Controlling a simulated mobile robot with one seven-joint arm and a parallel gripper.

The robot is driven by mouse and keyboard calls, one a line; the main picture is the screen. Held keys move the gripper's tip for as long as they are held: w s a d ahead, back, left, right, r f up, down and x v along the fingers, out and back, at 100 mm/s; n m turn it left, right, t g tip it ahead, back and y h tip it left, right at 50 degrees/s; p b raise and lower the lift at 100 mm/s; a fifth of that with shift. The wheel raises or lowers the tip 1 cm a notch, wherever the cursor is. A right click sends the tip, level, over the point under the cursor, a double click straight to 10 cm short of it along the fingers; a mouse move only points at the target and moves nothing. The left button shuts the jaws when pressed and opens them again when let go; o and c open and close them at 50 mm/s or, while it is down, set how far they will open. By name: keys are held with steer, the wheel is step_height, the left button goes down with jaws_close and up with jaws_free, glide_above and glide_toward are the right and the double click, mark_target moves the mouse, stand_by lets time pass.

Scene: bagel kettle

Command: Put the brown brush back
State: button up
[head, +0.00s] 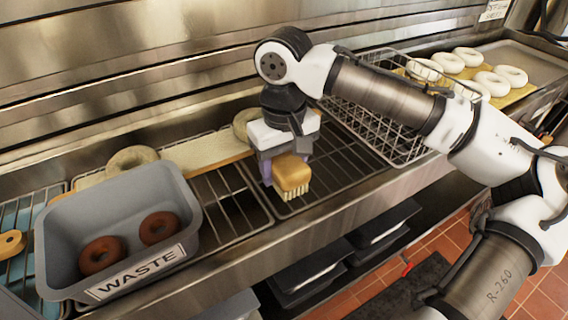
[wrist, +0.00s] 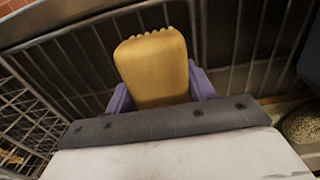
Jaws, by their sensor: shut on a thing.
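My gripper (head: 268,172) is shut on the brown brush (head: 291,174), just above the wire rack in the middle of the head view. The brush has a tan-brown block body with pale bristles at its lower edge. In the wrist view the brush (wrist: 155,68) sits between the purple fingers of my gripper (wrist: 160,90), with its bristle edge facing away from the gripper. Whether the bristles touch the rack cannot be told.
A grey WASTE bin (head: 115,235) holds two dark bagels at left. A wire basket (head: 385,120) stands right of my gripper. Pale dough rings (head: 470,70) lie on a board at back right. A long board (head: 205,150) with pale rings lies behind. The rack (head: 340,165) near the brush is bare.

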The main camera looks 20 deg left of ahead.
mark_target(283, 157)
steer(key=shift+f, duration=0.1)
steer(key=o, duration=1)
steer(key=shift+c, duration=0.2)
step_height(283, 157, up, 12)
